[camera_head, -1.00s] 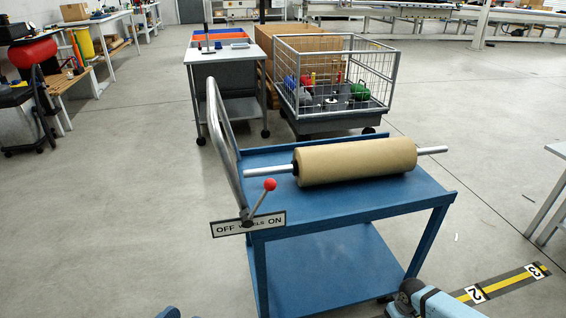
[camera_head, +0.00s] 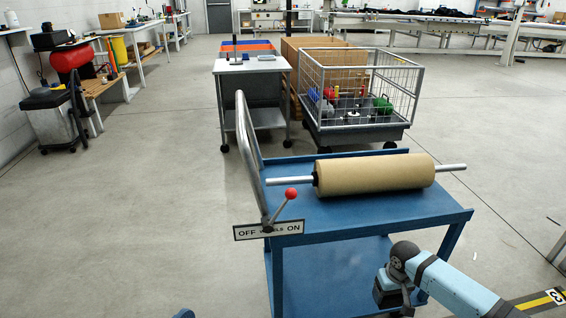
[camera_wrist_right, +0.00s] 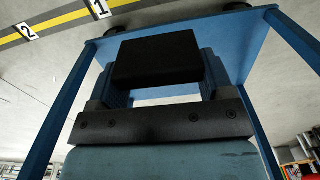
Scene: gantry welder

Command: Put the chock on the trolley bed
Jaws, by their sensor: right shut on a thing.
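The blue trolley (camera_head: 345,215) stands in front of me, with a flat upper bed and a lower shelf. A tan roll (camera_head: 372,173) on a metal shaft lies across the bed. My right arm reaches in from the lower right in the head view, its wrist low by the trolley's front right leg. In the right wrist view my right gripper (camera_wrist_right: 160,78) is shut on the chock (camera_wrist_right: 157,58), a black block between two blue fingers. Blue trolley parts (camera_wrist_right: 240,35) show behind it. I cannot make out the chock in the head view. My left gripper is not in view.
A lever with a red knob (camera_head: 291,193) and an OFF/ON plate (camera_head: 268,230) sit at the trolley's left end, by the grey handle (camera_head: 247,150). The bed in front of the roll is bare. A wire cage cart (camera_head: 358,127) and a table (camera_head: 250,65) stand behind.

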